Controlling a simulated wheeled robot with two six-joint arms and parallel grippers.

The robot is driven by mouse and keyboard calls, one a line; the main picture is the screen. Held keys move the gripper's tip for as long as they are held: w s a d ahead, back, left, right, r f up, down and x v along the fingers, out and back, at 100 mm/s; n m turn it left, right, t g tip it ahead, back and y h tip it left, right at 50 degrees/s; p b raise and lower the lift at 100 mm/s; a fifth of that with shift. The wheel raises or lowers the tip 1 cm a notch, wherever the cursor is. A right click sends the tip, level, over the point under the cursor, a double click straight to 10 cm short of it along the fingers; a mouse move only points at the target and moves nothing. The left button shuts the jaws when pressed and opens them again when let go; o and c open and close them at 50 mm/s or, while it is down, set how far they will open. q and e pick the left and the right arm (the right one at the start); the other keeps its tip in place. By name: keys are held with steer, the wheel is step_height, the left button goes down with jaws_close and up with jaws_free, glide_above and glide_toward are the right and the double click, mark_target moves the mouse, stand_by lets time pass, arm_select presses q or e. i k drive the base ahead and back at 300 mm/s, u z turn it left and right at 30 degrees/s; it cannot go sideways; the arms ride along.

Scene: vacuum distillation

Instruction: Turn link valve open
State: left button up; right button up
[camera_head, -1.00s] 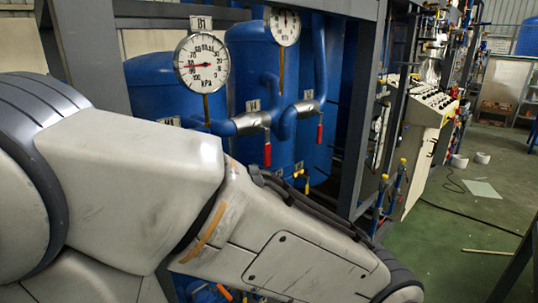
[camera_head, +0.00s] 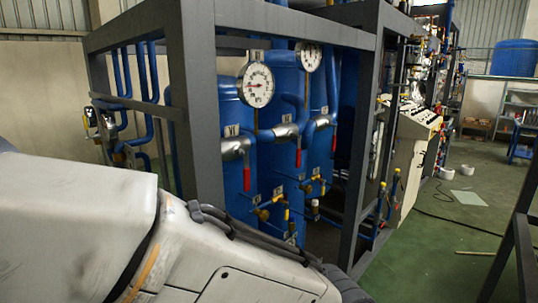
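Several valves with silver bodies and red lever handles sit on the blue pipes between the blue tanks (camera_head: 273,90). The left valve's red handle (camera_head: 246,178) hangs straight down. The middle red handle (camera_head: 299,153) and the right red handle (camera_head: 334,138) also hang down. The small labels are too blurred to tell which is the link valve. My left arm crosses the lower left, in front of the rack and apart from the handles in the picture. Neither gripper shows.
Dark steel posts (camera_head: 200,110) and beams frame the tanks. Two round gauges, a left one (camera_head: 257,84) and a right one (camera_head: 309,57), stand above the valves. Yellow-handled taps (camera_head: 264,214) sit lower down. A control panel (camera_head: 410,140) stands at the right, with open green floor beyond.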

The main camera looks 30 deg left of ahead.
mark_target(298, 150)
steer(key=u, duration=0.7)
steer(key=i, duration=0.45)
